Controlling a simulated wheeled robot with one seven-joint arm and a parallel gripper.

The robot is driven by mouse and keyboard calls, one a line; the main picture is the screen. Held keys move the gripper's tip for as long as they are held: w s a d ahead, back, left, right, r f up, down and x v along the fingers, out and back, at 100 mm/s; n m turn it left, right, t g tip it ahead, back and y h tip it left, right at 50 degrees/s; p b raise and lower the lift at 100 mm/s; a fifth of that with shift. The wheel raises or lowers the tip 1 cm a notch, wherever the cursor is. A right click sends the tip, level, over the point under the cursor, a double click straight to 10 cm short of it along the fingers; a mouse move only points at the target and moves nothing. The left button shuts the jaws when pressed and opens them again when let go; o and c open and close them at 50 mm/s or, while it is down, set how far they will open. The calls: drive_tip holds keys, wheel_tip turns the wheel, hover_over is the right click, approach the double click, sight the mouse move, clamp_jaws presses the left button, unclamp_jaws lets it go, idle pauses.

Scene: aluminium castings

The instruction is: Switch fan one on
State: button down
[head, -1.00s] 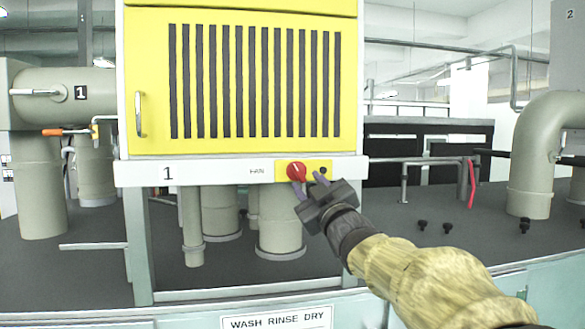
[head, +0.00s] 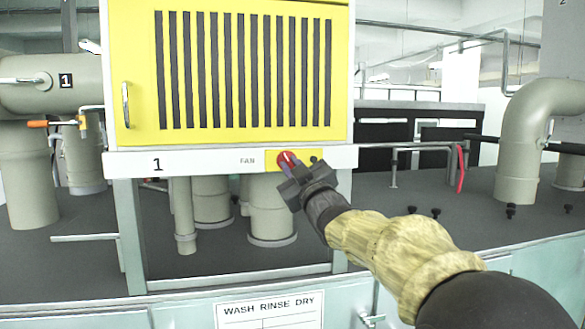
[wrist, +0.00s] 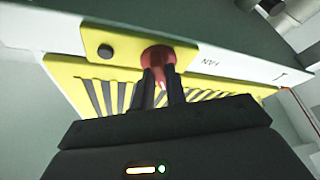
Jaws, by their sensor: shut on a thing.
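The fan one switch is a red rotary knob (head: 286,159) on a yellow plate (head: 272,166), set in the white strip marked "1" and "FAN" below the yellow louvred cabinet (head: 133,60). My gripper (head: 290,172) reaches up from the lower right and is shut on the knob. In the wrist view the two dark fingers stand on either side of the red knob (wrist: 158,57), which they partly hide. A small black button (wrist: 105,51) sits beside the knob on the plate.
Grey pipes (head: 270,215) stand under the cabinet. A large bent pipe (head: 525,140) is at the right, and an orange-handled valve (head: 38,124) at the left. Small black knobs (head: 436,212) stand on the dark bench top. A "WASH RINSE DRY" sign (head: 270,309) is in front.

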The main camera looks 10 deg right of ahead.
drive_tip(key=shift+f+m+b, duration=0.2)
drive_tip(key=shift+m+b, duration=0.2)
drive_tip(key=shift+b, duration=0.1)
drive_tip(key=m+h+b, duration=0.2)
drive_tip(key=m, duration=0.2)
drive_tip(key=m+h+b, duration=0.2)
drive_tip(key=m+h, duration=0.1)
drive_tip(key=m, duration=0.2)
drive_tip(key=a+m+h+b, duration=0.1)
drive_tip(key=m+h+b, duration=0.1)
drive_tip(key=m, duration=0.2)
drive_tip(key=shift+r+m+t+h+b, duration=0.2)
drive_tip(key=shift+m+t+h+b, duration=0.1)
drive_tip(key=shift+m+b, duration=0.1)
drive_tip(key=shift+f+m+h+p, duration=0.1)
drive_tip(key=shift+m+h+p, duration=0.65)
drive_tip(key=shift+m, duration=0.75)
drive_tip(key=c, duration=1.4)
unclamp_jaws()
drive_tip(key=shift+c, duration=0.2)
